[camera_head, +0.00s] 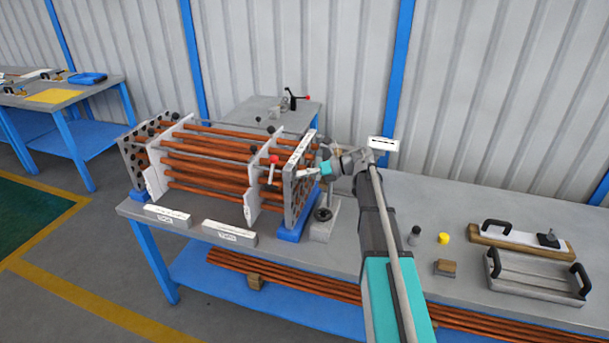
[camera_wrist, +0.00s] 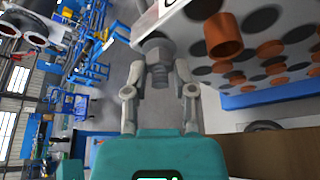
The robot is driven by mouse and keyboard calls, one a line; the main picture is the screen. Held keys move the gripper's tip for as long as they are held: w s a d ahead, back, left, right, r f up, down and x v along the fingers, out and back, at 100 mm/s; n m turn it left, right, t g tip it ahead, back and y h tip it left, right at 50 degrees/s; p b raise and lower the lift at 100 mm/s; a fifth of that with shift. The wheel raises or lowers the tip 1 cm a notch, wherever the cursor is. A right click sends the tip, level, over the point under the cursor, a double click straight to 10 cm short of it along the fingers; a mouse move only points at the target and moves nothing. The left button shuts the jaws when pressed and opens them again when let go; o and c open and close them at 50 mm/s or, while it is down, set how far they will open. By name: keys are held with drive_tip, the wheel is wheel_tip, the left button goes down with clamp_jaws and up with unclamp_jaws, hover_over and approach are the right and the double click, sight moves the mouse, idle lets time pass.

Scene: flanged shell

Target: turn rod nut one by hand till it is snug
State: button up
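A grey nut with a darker threaded end (camera_wrist: 157,58) shows in the wrist view, in line with the space between my fingers. I cannot tell whether it is rod nut one. My gripper (camera_wrist: 159,80) has its two fingers spread, one on each side of the threaded end, with a visible gap. In the head view my gripper (camera_head: 314,171) is at the right end plate (camera_head: 300,190) of the tube bundle (camera_head: 208,172). The nut itself is too small to make out there. The fingertip contact is unclear.
A copper tube end (camera_wrist: 223,36) sticks out of the plate beside my right finger. A grey stand (camera_head: 323,228) is below my gripper. A red-handled clamp (camera_head: 272,163) is left of the plate. A handled tray (camera_head: 535,277) lies far right on the bench.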

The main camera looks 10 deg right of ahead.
drive_tip(key=o, duration=0.4)
drive_tip(key=shift+o, duration=0.2)
